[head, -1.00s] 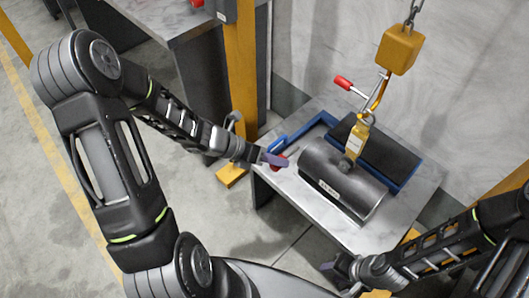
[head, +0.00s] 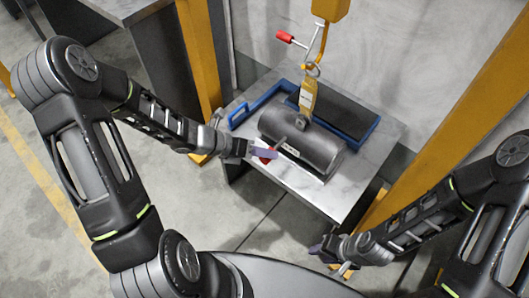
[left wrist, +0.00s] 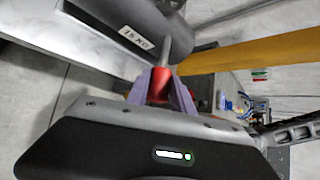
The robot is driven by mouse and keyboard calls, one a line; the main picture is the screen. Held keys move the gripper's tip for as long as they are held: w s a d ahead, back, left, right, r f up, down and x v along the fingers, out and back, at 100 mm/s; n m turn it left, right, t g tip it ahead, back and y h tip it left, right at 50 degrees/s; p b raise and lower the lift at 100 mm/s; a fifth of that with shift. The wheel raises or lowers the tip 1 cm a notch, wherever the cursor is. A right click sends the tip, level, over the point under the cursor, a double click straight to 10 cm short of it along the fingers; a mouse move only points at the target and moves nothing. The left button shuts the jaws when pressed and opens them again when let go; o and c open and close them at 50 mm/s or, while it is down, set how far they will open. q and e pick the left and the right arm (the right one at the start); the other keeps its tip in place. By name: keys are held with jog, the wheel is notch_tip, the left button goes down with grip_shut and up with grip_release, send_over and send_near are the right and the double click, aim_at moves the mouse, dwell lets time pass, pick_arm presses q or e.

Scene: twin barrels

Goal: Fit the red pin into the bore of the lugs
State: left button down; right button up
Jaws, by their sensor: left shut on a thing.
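The red pin (left wrist: 160,82) has a red grip and a grey shaft (left wrist: 167,48). My left gripper (head: 262,153) is shut on its red grip, with purple fingertips on either side in the left wrist view. The shaft points toward the dark barrel (head: 318,150) and overlaps it in the picture; I cannot tell whether they touch. The lug (head: 302,121) stands on top of the barrel, under a yellow hanging link (head: 308,97). The bore is too small to make out. My right gripper (head: 325,252) is low, near the table's front right; its jaws are unclear.
The barrel lies on a marble-topped table (head: 325,198) beside a blue frame (head: 262,106) and a dark block (head: 343,108). Another red-handled rod (head: 285,37) is at the hoist above. Yellow posts (head: 198,70) stand left and right (head: 480,130).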

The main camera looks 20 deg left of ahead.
pick_arm(q)
jog(key=shift+w+d, duration=0.35)
jog(key=shift+w, duration=0.55)
jog(key=shift+w+d, duration=0.35)
jog(key=shift+w, duration=0.6)
jog(key=shift+w+d, duration=0.35)
jog(key=shift+w, duration=0.55)
jog(key=shift+b, duration=0.65)
jog(key=shift+w+d, duration=0.45)
jog(key=shift+w, duration=0.7)
jog(key=shift+w+d, duration=0.5)
jog(key=shift+w, duration=0.6)
jog(key=shift+w+d, duration=0.45)
jog(key=shift+w, duration=0.7)
jog(key=c, duration=1)
grip_release()
jog(key=shift+c, duration=0.2)
jog(key=v, duration=0.8)
jog(key=shift+p, duration=0.35)
